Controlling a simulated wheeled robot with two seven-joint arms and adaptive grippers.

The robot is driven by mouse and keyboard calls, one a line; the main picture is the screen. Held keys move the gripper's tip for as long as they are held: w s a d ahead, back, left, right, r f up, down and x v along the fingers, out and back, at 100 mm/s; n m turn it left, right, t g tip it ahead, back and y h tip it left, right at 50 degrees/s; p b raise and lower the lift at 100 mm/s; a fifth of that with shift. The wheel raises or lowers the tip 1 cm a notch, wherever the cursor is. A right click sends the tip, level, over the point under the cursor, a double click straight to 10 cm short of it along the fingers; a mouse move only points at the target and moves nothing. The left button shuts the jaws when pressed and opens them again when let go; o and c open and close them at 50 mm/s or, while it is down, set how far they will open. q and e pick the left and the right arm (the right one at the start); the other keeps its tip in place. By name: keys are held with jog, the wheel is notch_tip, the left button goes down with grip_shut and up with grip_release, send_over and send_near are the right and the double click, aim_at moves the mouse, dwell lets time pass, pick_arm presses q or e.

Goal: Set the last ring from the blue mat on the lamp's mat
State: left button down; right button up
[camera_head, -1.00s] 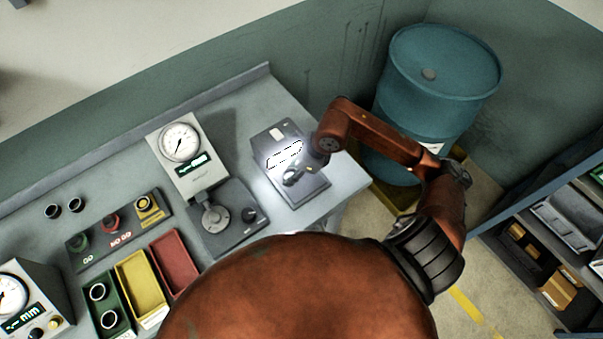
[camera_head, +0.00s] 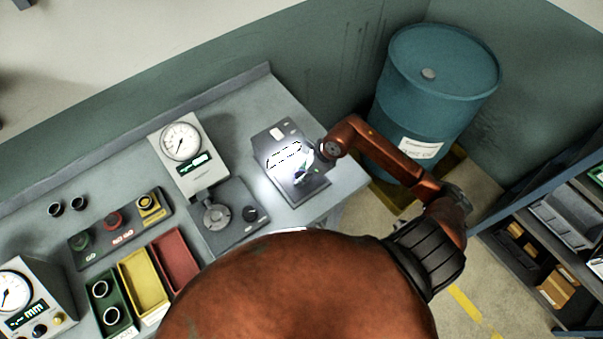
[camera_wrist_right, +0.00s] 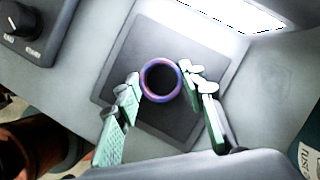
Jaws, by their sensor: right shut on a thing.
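My right gripper (camera_wrist_right: 158,84) is shut on a ring (camera_wrist_right: 160,63) with a purple-blue sheen, held between its two green fingers. The ring is over the lamp's dark mat (camera_wrist_right: 128,55) in the right wrist view; I cannot tell whether it touches the mat. In the head view my right gripper (camera_head: 304,168) is in the bright light beside the lamp (camera_head: 279,134), above its mat (camera_head: 305,190), and the ring is hard to make out there. My left gripper is not in view.
A dial gauge stand (camera_head: 182,155) is left of the lamp. Green (camera_head: 121,323), yellow (camera_head: 143,284) and red (camera_head: 175,262) trays lie further left; the green one holds two rings. Two more rings (camera_head: 66,207) stand at the back left. A blue drum (camera_head: 435,90) stands behind my right arm.

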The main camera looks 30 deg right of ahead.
jog(key=shift+f, duration=0.15)
jog(key=o, duration=1.2)
jog(key=shift+r, duration=0.3)
jog(key=b+v, duration=0.1)
jog(key=v, duration=1)
jog(key=shift+s+d+r, duration=0.1)
jog(key=shift+d+r, duration=0.05)
jog(key=shift+r, duration=0.2)
